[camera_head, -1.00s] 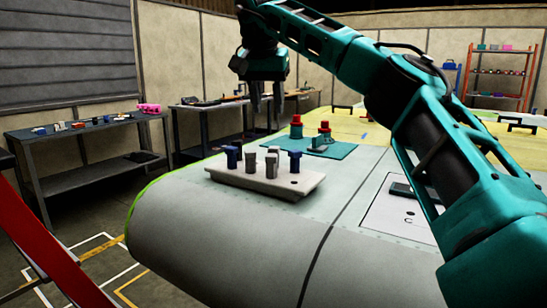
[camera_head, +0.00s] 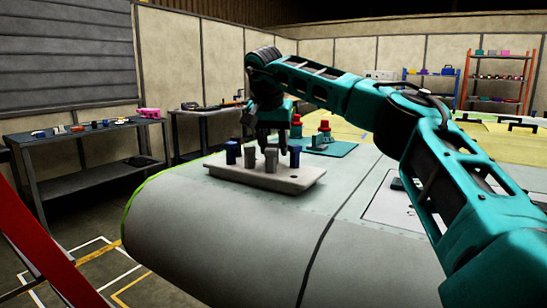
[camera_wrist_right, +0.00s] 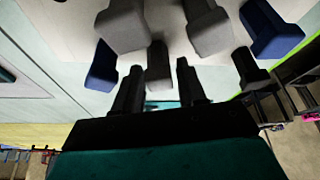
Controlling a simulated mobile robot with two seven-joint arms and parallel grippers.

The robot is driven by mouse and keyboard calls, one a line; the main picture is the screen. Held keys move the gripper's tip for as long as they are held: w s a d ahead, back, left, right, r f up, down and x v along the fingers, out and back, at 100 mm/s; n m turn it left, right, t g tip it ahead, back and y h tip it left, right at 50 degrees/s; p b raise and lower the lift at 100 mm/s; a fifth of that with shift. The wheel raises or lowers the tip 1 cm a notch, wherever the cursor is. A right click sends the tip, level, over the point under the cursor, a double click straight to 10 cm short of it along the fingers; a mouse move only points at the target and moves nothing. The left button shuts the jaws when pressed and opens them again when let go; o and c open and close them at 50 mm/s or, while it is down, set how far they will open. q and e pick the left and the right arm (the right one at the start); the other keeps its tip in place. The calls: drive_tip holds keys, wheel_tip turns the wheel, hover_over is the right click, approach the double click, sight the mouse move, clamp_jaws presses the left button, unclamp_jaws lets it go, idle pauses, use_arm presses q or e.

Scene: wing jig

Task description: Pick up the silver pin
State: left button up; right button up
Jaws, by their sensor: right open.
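A pale block (camera_head: 222,170) on the wing holds several upright pins. In the head view a grey-silver pin (camera_head: 250,156) and another grey-silver pin (camera_head: 271,160) stand between a blue pin (camera_head: 231,153) and another blue pin (camera_head: 294,157). In the right wrist view two grey pins show large at the top (camera_wrist_right: 122,27) (camera_wrist_right: 207,30), and a smaller grey pin (camera_wrist_right: 158,68) appears between the fingers' directions. My right gripper (camera_head: 272,145) is open, pointing down just over the pins. Its dark fingers also show in the wrist view (camera_wrist_right: 160,90). Contact cannot be told. My left gripper is out of view.
Behind the block lies a teal mat (camera_head: 340,150) with red-topped items (camera_head: 324,133). The wing's grey skin (camera_head: 240,220) is bare in front of the block. A side bench (camera_head: 60,145) and shelves (camera_head: 495,80) stand farther back.

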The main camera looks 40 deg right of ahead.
drive_tip(key=shift+r, duration=0.1)
drive_tip(key=c, duration=0.7)
drive_tip(key=shift+r, duration=0.1)
drive_tip(key=shift+c, duration=0.2)
